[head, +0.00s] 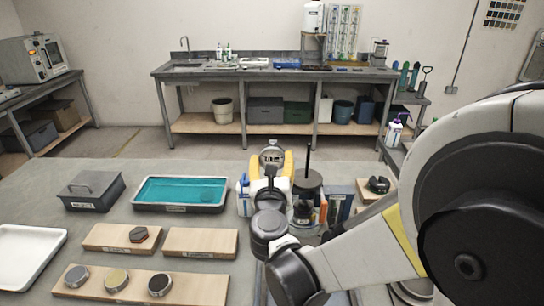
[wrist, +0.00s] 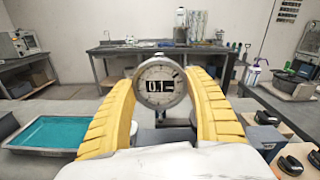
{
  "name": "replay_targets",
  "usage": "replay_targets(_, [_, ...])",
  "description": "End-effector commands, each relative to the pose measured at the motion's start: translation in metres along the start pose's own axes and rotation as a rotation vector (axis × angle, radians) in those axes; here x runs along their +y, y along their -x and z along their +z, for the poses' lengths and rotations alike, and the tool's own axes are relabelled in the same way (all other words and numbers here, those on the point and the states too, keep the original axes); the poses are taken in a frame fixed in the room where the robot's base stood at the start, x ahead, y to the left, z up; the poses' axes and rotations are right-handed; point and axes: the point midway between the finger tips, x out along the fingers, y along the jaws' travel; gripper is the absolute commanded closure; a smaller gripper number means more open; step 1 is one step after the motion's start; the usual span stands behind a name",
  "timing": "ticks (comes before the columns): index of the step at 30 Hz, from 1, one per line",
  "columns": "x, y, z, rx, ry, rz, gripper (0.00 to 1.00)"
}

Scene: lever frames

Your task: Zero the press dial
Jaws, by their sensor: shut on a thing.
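The press dial (wrist: 160,73) is a round gauge with a pale face, grey rim and dark readout that seems to show 0.1 and a dash. It stands upright in the middle of the wrist view. My gripper (wrist: 160,88) has a yellow ribbed finger on each side of it, shut on its rim. In the head view the dial (head: 271,154) shows just beyond my yellow fingers, partly hidden by my wrist. The lower press is mostly hidden behind my gripper.
A teal-lined tray (head: 143,206) and a lidded grey box (head: 92,190) stand left of my gripper. Wooden boards (head: 200,243) lie nearer, some with round pieces. Bottles and a black-topped container (head: 307,181) crowd close to the right. A white tray (head: 30,231) lies far left.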

Motion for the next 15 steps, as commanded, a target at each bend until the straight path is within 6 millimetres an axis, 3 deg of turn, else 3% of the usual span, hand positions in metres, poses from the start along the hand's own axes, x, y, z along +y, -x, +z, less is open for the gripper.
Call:
replay_targets(7, [0.0003,0.0002,-0.0014,0.0,-0.302,0.0,0.69])
replay_targets(15, [0.0001,0.0004,-0.0006,0.001,-0.39,0.0,0.69])
